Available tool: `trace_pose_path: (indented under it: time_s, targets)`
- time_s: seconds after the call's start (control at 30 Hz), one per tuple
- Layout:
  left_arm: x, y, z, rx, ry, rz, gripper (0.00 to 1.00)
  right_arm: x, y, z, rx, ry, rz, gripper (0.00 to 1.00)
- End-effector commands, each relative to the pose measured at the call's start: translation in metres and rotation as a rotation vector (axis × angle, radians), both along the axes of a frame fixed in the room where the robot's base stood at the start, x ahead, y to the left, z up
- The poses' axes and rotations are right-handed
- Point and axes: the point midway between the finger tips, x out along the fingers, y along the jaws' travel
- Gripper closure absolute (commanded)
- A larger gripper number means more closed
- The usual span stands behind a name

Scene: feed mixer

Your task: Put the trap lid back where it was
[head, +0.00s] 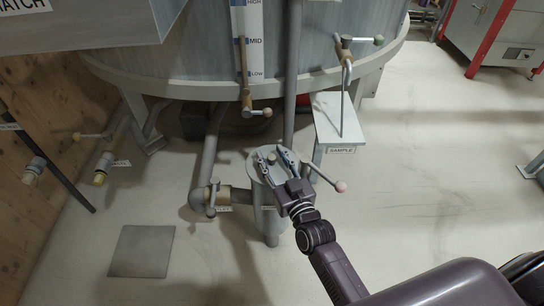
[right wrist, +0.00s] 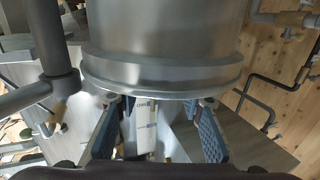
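The grey trap (head: 262,193) is an upright cylinder standing on the floor below the big tank. A round grey lid with a small knob (head: 271,158) appears to sit on its top, partly hidden by my fingers. My right gripper (head: 273,153) is over the trap top with its fingers spread, one on each side of the knob. In the right wrist view the gripper (right wrist: 157,105) is open, its fingers at the rim of a large metal cylinder (right wrist: 165,55). I cannot tell whether they touch it. My left gripper is not in view.
A valve pipe (head: 225,195) joins the trap from the left. A pink-knobbed lever (head: 340,186) sticks out at right. The sample stand (head: 335,118) is behind right. The tank (head: 200,50) overhangs. A square plate (head: 142,251) lies on the floor; the right floor is clear.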

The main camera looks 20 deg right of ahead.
Motion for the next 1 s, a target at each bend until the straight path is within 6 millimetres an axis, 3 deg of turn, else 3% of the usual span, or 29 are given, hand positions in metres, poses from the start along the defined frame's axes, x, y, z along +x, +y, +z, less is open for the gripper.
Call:
trace_pose_path:
  time_s: [0.17,0.63,0.7,1.0]
  targets:
    - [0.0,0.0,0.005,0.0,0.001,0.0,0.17,0.0,0.0,0.012,0.001,-0.002,0.0,0.65]
    - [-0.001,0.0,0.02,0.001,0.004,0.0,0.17,-0.093,-0.007,0.009,0.0,0.004,0.002,0.65]
    - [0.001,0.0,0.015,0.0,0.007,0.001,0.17,-0.103,-0.008,0.009,0.0,0.002,0.002,0.65]
    - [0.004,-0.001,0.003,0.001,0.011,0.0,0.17,-0.12,-0.009,0.009,0.001,0.002,0.003,0.65]
